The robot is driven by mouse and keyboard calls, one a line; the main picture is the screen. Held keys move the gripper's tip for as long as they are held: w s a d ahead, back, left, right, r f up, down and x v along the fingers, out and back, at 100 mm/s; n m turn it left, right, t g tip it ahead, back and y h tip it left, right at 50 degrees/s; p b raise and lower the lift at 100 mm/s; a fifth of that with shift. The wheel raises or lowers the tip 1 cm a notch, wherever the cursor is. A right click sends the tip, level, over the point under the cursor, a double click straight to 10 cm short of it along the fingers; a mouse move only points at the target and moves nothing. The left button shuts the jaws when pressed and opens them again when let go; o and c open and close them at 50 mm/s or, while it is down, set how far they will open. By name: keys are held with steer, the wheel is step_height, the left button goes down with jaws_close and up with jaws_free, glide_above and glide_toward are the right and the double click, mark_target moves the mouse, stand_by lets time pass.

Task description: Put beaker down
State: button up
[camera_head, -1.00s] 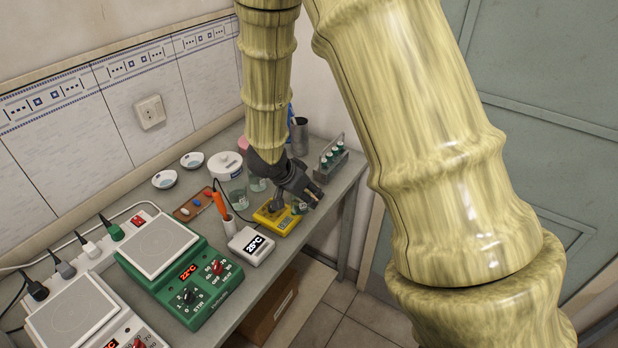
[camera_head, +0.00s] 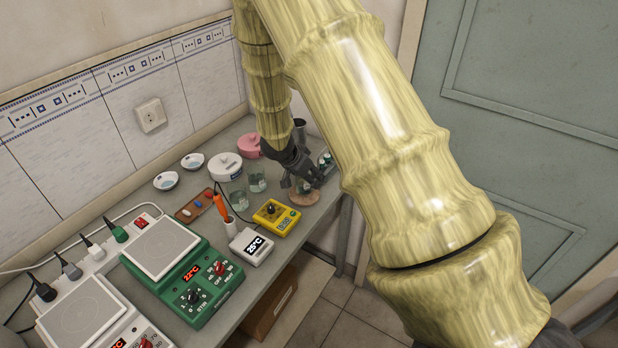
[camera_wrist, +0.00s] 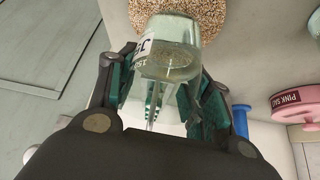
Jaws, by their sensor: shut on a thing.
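My gripper (camera_head: 318,178) is at the far end of the bench, its fingers pointing right. In the wrist view, my gripper (camera_wrist: 160,95) is shut on a clear glass beaker (camera_wrist: 170,45) with a white label and greenish tint. In the head view, the beaker is mostly hidden behind the fingers. A round speckled tan mat (camera_wrist: 200,14) lies just beyond the beaker in the wrist view. It also shows below my gripper in the head view (camera_head: 300,212). I cannot tell whether the beaker touches it.
Two glass beakers (camera_head: 237,197) (camera_head: 257,181) stand left of my gripper. A yellow device (camera_head: 277,217) and a white thermometer box (camera_head: 251,246) are in front. A pink lidded jar (camera_head: 249,146) and white jar (camera_head: 226,167) stand behind.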

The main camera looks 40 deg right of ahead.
steer(key=shift+f, duration=0.85)
steer(key=shift+f, duration=0.1)
steer(key=o, duration=1.1)
steer(key=v, duration=1.2)
steer(key=shift+b, duration=0.4)
steer(key=shift+w, duration=0.1)
